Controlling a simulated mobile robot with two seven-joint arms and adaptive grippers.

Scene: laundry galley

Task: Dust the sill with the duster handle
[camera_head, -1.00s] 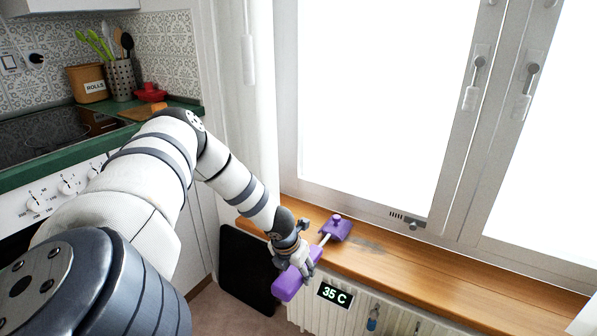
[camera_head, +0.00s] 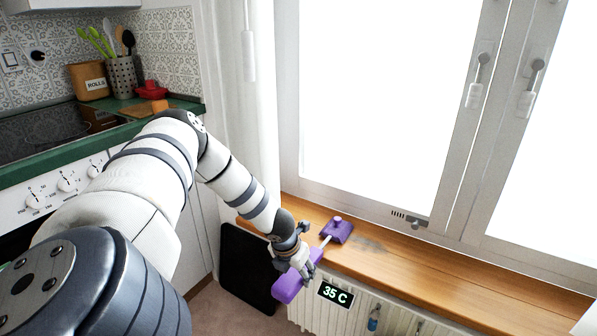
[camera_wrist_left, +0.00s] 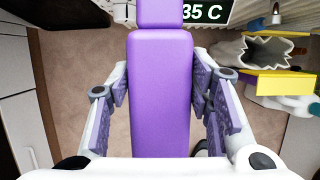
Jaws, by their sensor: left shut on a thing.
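The duster has a purple handle (camera_head: 288,286), a thin pale rod and a purple head (camera_head: 336,231) with a knob on top. Its head rests at the left part of the wooden sill (camera_head: 455,275), and the handle sticks out over the front edge. My left gripper (camera_head: 303,265) is shut on the handle; in the left wrist view the handle (camera_wrist_left: 160,90) lies between the finger pads. A faint grey dust patch (camera_head: 372,246) shows on the sill just right of the head. My right gripper is not in view.
A white radiator (camera_head: 345,312) with a "35 C" display (camera_head: 335,293) is below the sill. The window frame (camera_head: 350,205) rises behind it. A black panel (camera_head: 247,268) stands left of the radiator. The sill's right part is clear.

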